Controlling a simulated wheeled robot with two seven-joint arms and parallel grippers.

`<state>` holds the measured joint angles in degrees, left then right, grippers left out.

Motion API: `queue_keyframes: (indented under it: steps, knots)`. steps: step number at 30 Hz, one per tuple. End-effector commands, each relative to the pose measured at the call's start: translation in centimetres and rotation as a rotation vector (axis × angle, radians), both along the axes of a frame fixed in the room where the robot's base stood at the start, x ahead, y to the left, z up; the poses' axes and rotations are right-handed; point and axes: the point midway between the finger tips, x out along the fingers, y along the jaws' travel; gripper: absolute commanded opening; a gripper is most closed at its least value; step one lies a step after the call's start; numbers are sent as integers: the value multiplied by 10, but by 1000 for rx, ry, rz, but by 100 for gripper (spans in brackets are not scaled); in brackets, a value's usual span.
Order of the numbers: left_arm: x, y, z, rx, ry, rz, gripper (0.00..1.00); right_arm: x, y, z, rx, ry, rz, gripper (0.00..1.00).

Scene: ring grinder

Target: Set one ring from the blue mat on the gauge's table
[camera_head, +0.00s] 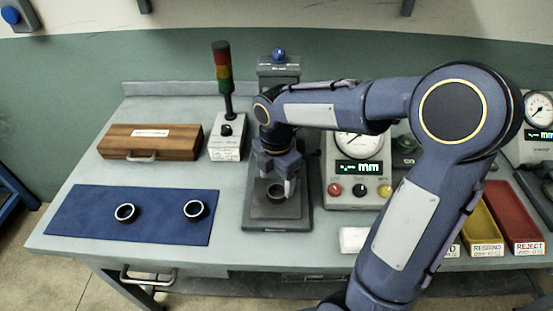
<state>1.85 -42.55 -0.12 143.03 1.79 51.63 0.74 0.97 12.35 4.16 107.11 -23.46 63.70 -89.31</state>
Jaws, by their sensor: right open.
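The blue mat (90,215) lies at the front left of the bench. My right gripper (277,187) points down over the gauge's table, open, with one fingertip at the right side of a dark round shape there. I cannot tell for sure whether that shape is a ring or part of the table. My arm hides much of the gauge's column. My left gripper is not in view.
A signal tower (225,80) on a grey box and a wooden case (150,141) stand behind the mat. A readout with a dial (359,146) is right of the gauge. Yellow (481,228) and red (515,215) trays sit farther right, partly behind my right arm.

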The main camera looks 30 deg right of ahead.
Motion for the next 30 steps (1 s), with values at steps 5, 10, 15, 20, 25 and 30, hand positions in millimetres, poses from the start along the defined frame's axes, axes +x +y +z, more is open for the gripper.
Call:
queue_keyframes:
  steps: [5,10,15,20,25,30]
  knots:
    - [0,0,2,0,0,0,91,1,0,42,1,-6,0,68]
    - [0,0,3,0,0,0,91,1,0,69,1,-3,1,68]
    - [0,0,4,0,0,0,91,-3,0,82,7,-7,-26,68]
    - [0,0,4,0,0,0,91,-40,-1,89,82,-69,-340,68]
    - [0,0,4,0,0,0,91,-104,10,81,294,-126,-981,68]
    - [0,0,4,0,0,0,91,-149,28,63,537,-88,-1544,68]
